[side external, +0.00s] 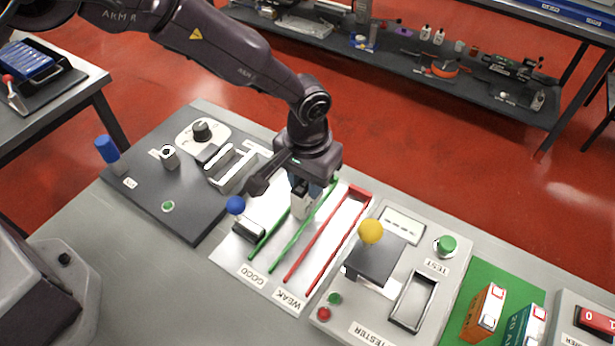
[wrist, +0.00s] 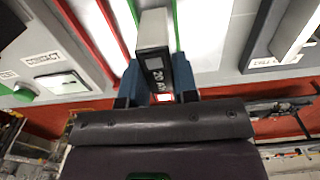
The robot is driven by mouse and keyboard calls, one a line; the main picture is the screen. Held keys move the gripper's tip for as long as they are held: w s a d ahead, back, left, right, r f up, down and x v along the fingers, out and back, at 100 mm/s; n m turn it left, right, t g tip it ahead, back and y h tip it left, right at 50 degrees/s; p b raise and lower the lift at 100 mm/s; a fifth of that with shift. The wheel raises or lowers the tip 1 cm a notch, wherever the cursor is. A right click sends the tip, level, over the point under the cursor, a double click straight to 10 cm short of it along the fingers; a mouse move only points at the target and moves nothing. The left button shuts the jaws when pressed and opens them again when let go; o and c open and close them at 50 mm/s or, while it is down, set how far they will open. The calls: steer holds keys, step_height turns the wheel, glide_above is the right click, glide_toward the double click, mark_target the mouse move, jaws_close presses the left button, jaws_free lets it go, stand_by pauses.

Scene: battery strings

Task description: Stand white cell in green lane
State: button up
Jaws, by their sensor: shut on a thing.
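The white cell (side external: 299,207) is pale with a dark printed side, which faces the camera in the wrist view (wrist: 153,62). My gripper (side external: 309,187) is shut on it, with a blue finger on each side in the wrist view (wrist: 157,82). The cell looks roughly upright over the green lane (side external: 282,231), toward its far end, between the two green rails. Green rails also show on either side of the cell in the wrist view. I cannot tell whether its base touches the lane floor.
The red WEAK lane (side external: 322,244) lies right of the green lane. A yellow-knobbed lever (side external: 370,231) stands on the tester further right. A blue-knobbed lever (side external: 236,205) stands close to the left. Orange and teal boxes (side external: 487,312) sit on a green mat.

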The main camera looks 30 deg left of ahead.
steer(key=shift+f, duration=0.2)
steer(key=o, duration=1)
step_height(320, 180, up, 13)
stand_by(0.3)
steer(key=s+a+r+t, duration=0.2)
steer(key=s+a+r, duration=0.6)
steer(key=s+a, duration=0.3)
steer(key=s+a+r+t, duration=0.3)
steer(key=s+a+r, duration=0.6)
steer(key=a, duration=0.5)
steer(key=s, duration=0.2)
steer(key=shift+s+r+t, duration=0.2)
steer(key=shift+s+t, duration=0.1)
steer(key=shift+s, duration=0.1)
